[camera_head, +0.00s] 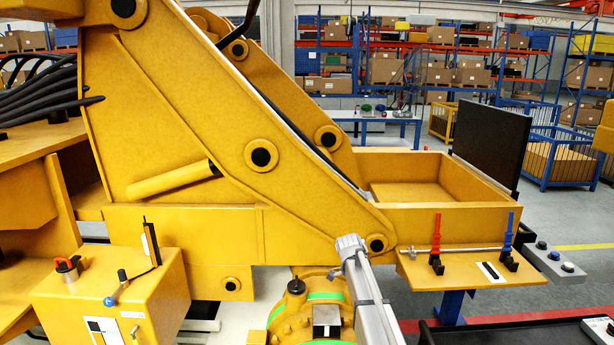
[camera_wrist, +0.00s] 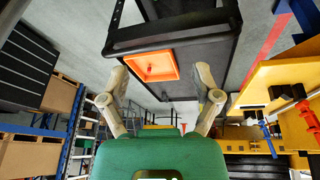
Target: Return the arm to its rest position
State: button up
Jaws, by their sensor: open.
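My gripper (camera_wrist: 162,92) shows in the wrist view with its two pale fingers spread wide apart. Nothing is between the fingertips. Its green body fills the bottom middle of that view. In the head view a grey link of my arm (camera_head: 368,292) rises at the bottom middle, in front of the yellow machine. The gripper itself does not show in the head view.
A big yellow machine (camera_head: 190,180) fills the left and middle. Its shelf (camera_head: 470,268) carries red and blue clamps. A black cart (camera_wrist: 185,35) with an orange tray (camera_wrist: 172,65) shows beyond the fingers.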

jog(key=s+a+f+n+t+y, duration=0.15)
jog(key=s+n+y, duration=0.25)
jog(key=s+n, duration=1.75)
jog(key=s+f+b, duration=0.2)
jog(key=f+b, duration=0.7)
jog(key=s+f+b, duration=0.2)
jog(key=f+b, duration=0.7)
jog(key=shift+s+f+m+b, duration=0.25)
jog(key=shift+m+b, duration=0.15)
jog(key=shift+m, duration=0.05)
